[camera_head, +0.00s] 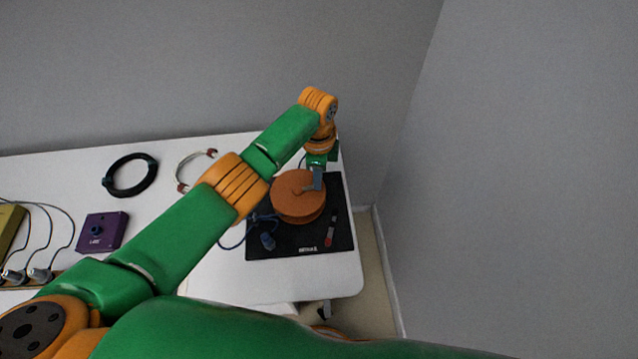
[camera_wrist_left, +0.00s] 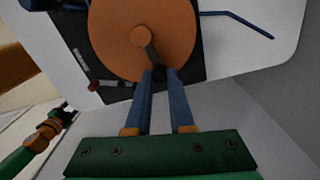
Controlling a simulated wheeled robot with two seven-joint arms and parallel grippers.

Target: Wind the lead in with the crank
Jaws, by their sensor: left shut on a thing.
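An orange-brown round reel (camera_head: 297,197) sits on a black mat (camera_head: 290,240) at the table's right end. It also fills the top of the left wrist view (camera_wrist_left: 115,45). A short crank (camera_wrist_left: 146,42) lies across its face, with a dark knob (camera_wrist_left: 158,74) at its end. My left gripper (camera_head: 316,184) is over the reel, its fingers shut on the crank's knob. The blue lead (camera_head: 235,243) runs out beside the reel, and a blue plug-like end (camera_head: 267,241) lies on the mat. My right gripper (camera_wrist_left: 67,112) is small and dark in the left wrist view, away from the reel.
A black cable coil (camera_head: 130,175), a pale cable (camera_head: 183,168), a purple box (camera_head: 102,231) and a strip with grey plugs (camera_head: 30,275) are farther left. The table edge is close on the right.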

